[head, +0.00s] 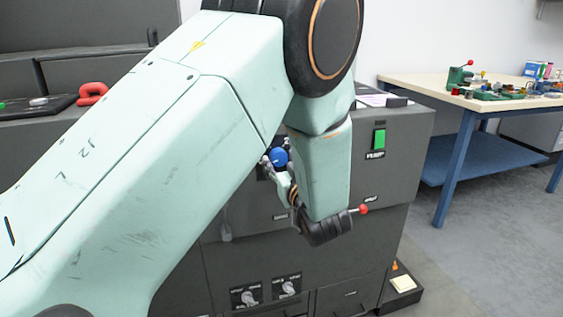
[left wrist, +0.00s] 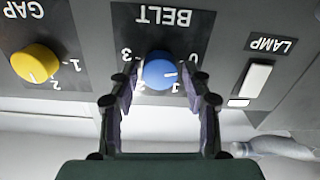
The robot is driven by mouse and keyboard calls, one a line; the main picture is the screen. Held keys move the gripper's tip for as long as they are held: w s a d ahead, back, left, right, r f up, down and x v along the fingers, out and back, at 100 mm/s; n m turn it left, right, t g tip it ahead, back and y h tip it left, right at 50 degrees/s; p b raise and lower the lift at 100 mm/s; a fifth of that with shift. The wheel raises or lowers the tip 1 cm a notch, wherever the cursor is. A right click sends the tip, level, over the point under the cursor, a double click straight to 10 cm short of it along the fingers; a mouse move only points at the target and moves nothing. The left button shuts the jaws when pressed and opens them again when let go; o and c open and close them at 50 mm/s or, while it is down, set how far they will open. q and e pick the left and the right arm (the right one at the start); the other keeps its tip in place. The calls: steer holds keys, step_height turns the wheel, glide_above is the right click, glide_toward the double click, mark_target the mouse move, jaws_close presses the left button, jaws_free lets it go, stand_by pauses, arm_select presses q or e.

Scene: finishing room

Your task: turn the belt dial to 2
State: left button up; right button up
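The blue belt dial (left wrist: 160,68) is under the upside-down word BELT in the left wrist view. Its white mark points right, between 0 and 1. The figures 0 to 3 are printed around it. The dial also shows in the head view (head: 281,157), on the grey machine front. My left gripper (left wrist: 160,76) is open, with one finger on each side of the dial and a gap visible on both sides. In the head view the left gripper (head: 276,164) is at the dial, partly hidden by my own arm. My right gripper is not in view.
A yellow gap dial (left wrist: 36,64) and a white lamp switch (left wrist: 257,80) flank the belt dial. A green switch (head: 379,139), a red-knobbed lever (head: 363,209) and two lower knobs (head: 288,288) are on the machine.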

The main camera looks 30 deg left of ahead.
arm_select(q)
steer(key=c, duration=0.8)
steer(key=shift+c, duration=0.2)
steer(key=shift+r, duration=0.1)
